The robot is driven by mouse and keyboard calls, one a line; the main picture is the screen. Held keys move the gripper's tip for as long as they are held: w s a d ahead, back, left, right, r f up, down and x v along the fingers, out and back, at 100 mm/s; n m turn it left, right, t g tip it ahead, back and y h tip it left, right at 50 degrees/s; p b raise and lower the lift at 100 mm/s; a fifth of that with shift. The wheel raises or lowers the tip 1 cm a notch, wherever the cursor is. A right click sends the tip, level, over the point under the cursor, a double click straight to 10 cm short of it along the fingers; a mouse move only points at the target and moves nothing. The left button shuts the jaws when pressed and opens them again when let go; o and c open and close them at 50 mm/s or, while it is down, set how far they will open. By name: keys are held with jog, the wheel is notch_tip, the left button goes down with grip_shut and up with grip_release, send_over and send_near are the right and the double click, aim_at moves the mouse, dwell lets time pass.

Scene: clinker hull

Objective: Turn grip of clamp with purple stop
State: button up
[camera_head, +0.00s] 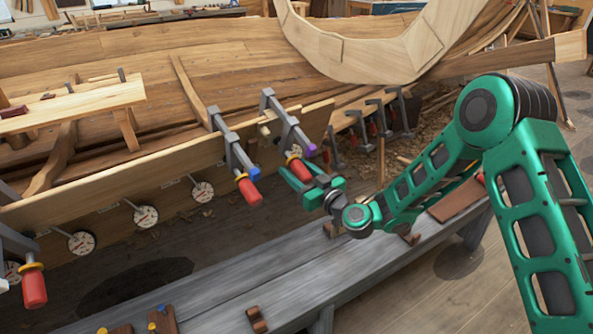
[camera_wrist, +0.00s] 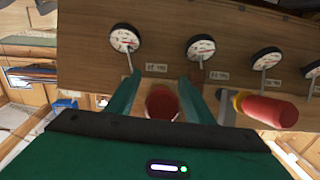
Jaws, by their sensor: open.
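The clamp with the purple stop (camera_head: 310,150) hangs on the hull plank near the middle of the head view, its grey bar slanting down to the right. Its red grip (camera_head: 300,171) is partly hidden by my gripper (camera_head: 298,177). In the wrist view, a red grip (camera_wrist: 162,104) is seen nearly end-on between the two green fingers of my gripper (camera_wrist: 160,80). The fingers are open, one on each side of it, with gaps showing. The purple stop cannot be made out in the wrist view.
A clamp with a blue stop (camera_head: 254,172) and red grip hangs just left. Another red grip (camera_wrist: 270,110) is close at right in the wrist view. Dial gauges (camera_head: 146,216) line the plank. A grey bench (camera_head: 290,292) runs below; several more clamps (camera_head: 385,112) stand behind.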

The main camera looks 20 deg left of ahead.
jog(key=shift+w+a, duration=0.1)
jog(key=shift+a, duration=0.05)
jog(key=c, duration=1)
jog(key=shift+c, duration=0.2)
jog(key=m+g, duration=0.1)
jog(key=m+g+y, duration=0.1)
jog(key=m, duration=0.1)
jog(key=shift+s+y, duration=0.2)
jog(key=shift+y, duration=0.1)
jog(key=shift+s+a+r+m+g+y, duration=0.1)
jog(key=shift+s+m+g+y, duration=0.05)
jog(key=shift+m+g+y, duration=0.3)
jog(key=shift+s+a+m+g+y, duration=0.1)
jog(key=shift+m+g+y, duration=0.15)
jog(key=shift+m+g, duration=0.3)
